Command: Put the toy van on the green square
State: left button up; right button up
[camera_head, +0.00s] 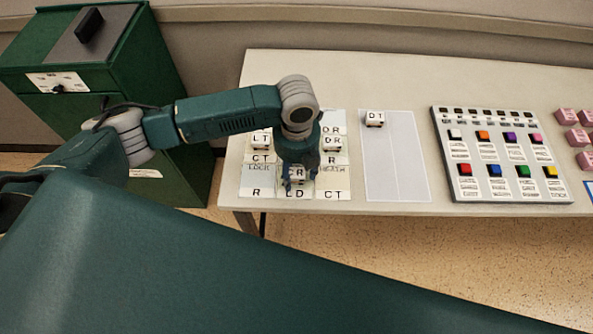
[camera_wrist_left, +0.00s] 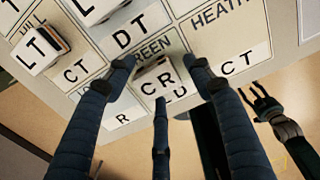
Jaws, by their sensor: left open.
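A small white toy van lettered CR (camera_head: 297,173) stands on the lettered board in the bottom middle square. It also shows in the left wrist view (camera_wrist_left: 156,82). The label beside it reads "REEN", its first letter covered by my finger, so this looks like the green square (camera_wrist_left: 150,50). My left gripper (camera_head: 299,186) is open, pointing down over the board with its fingers around the CR van. In the left wrist view the fingers (camera_wrist_left: 163,88) are apart. My right gripper (camera_wrist_left: 262,102) shows small beyond the table edge, its fingers looking spread and empty.
Other white vans are LT (camera_head: 261,139), DR (camera_head: 332,143) and DT (camera_head: 375,118), the last on a pale two-column mat (camera_head: 395,165). A panel of coloured buttons (camera_head: 500,150) and pink blocks (camera_head: 577,137) lie to the right. A green cabinet (camera_head: 150,80) stands left.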

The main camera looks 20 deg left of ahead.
aim_at(297, 172)
pick_arm(q)
notch_tip(297, 172, up, 12)
jog(key=b, duration=0.1)
jog(key=shift+b, duration=0.4)
jog(key=shift+f, duration=0.15)
